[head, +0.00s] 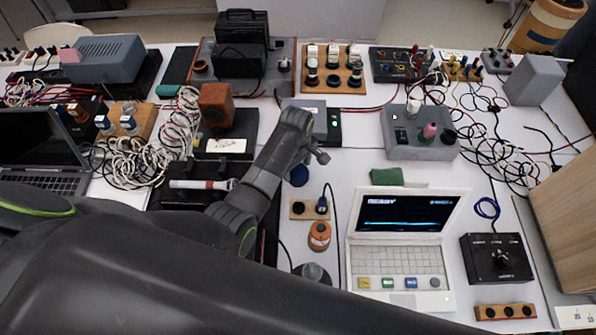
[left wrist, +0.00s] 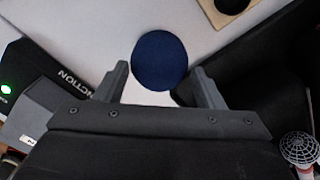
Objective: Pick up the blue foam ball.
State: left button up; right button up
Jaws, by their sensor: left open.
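The blue foam ball (head: 299,175) sits on the white table near the middle of the head view, partly hidden by my left arm. In the left wrist view the dark blue ball (left wrist: 159,57) is just ahead of the open jaws. My left gripper (head: 319,156) is above the table close to the ball. In the left wrist view the fingers of my left gripper (left wrist: 162,73) are spread to either side of the ball's near part, with nothing held. Whether they touch the ball cannot be told. My right gripper does not show.
A white laptop (head: 405,220) stands right of the ball. An orange round weight (head: 319,236) and a wooden socket block (head: 298,209) lie nearer. A black box with a white label (head: 226,145) stands left. A grey-black function device (head: 320,112) is behind. Cables clutter the table.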

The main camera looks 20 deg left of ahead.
aim_at(297, 168)
pick_arm(q)
jog(key=shift+w+f, duration=0.1)
jog(key=shift+f, duration=1.5)
jog(key=shift+c, duration=0.2)
jog(key=c, duration=0.6)
